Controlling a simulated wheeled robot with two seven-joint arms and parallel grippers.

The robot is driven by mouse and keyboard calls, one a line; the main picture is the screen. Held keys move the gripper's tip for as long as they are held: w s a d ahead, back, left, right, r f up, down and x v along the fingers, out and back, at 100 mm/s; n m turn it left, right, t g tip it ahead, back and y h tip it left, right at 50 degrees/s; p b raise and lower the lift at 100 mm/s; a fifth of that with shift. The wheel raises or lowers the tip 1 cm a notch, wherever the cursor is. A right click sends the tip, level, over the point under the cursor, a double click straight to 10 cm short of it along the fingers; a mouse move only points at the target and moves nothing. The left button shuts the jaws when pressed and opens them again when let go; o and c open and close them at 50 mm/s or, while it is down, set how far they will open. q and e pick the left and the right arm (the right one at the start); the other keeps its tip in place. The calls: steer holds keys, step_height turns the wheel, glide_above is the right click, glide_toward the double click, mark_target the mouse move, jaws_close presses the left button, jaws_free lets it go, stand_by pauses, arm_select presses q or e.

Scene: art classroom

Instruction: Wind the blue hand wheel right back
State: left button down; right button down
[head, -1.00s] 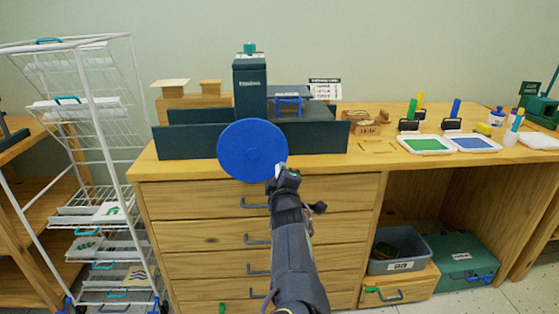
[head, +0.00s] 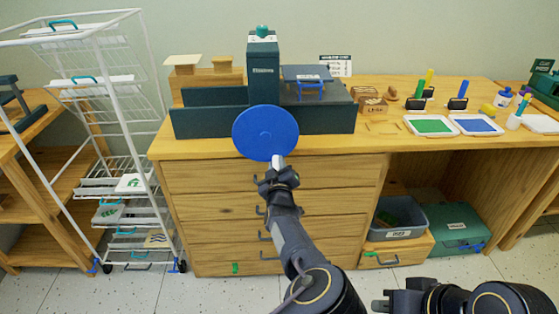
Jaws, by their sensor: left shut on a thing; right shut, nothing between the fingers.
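The blue hand wheel (head: 262,125) is a round disc on the front of a dark green press (head: 263,75) on the wooden workbench. A pale grip (head: 277,161) sticks out near the wheel's lower edge, slightly right of its centre. My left gripper (head: 275,174) is shut on this grip, in front of and below the wheel. The fingers partly hide the grip. My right gripper (head: 381,303) is shut and empty at the bottom edge of the view, well away from the wheel.
A white wire rack (head: 143,130) stands left of the bench (head: 385,146). Green (head: 430,125) and blue (head: 476,125) ink trays lie on the bench to the right. A grey bin (head: 400,233) and a green box (head: 456,230) sit below. The floor in front is clear.

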arm_select(q)
steer(key=shift+a+r, duration=0.1)
steer(key=shift+a, duration=0.1)
steer(key=c, duration=1.3)
jaws_free()
steer(key=shift+o, duration=0.2)
steer(key=shift+d, duration=0.1)
steer(key=shift+s, duration=0.35)
steer(key=s+p, duration=0.1)
steer(key=s, duration=0.6)
steer(key=shift+a, duration=0.2)
